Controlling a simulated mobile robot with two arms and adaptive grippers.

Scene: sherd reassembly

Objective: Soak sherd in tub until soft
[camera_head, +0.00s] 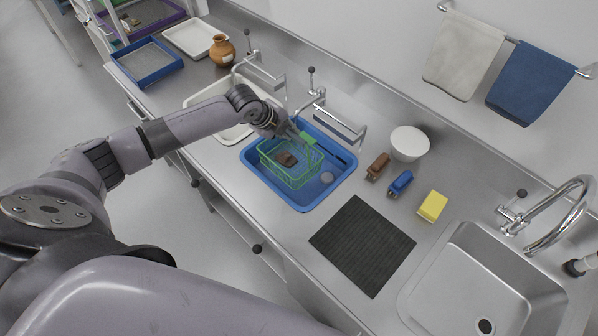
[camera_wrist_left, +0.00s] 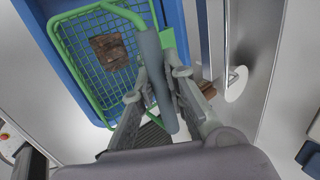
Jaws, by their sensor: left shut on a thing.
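A brown sherd (camera_head: 287,159) lies in a green wire basket (camera_head: 293,184). The basket sits inside the blue tub (camera_head: 305,206) on the steel counter. In the left wrist view the sherd (camera_wrist_left: 109,52) rests on the basket's mesh floor, and the basket's green rim (camera_wrist_left: 85,97) shows around it. My left gripper (camera_head: 301,139) is over the tub's back edge, shut on the basket's handle. In the left wrist view the handle's grey grip (camera_wrist_left: 157,80) runs between the fingers of the gripper (camera_wrist_left: 160,85). My right gripper is not in view.
A brown brush (camera_head: 377,166), a blue brush (camera_head: 401,183), a yellow sponge (camera_head: 432,206) and a white bowl (camera_head: 409,143) stand right of the tub. A black mat (camera_head: 362,245) lies before the steel sink (camera_head: 480,285). Taps stand behind the tub. A clay pot (camera_head: 222,50) is farther left.

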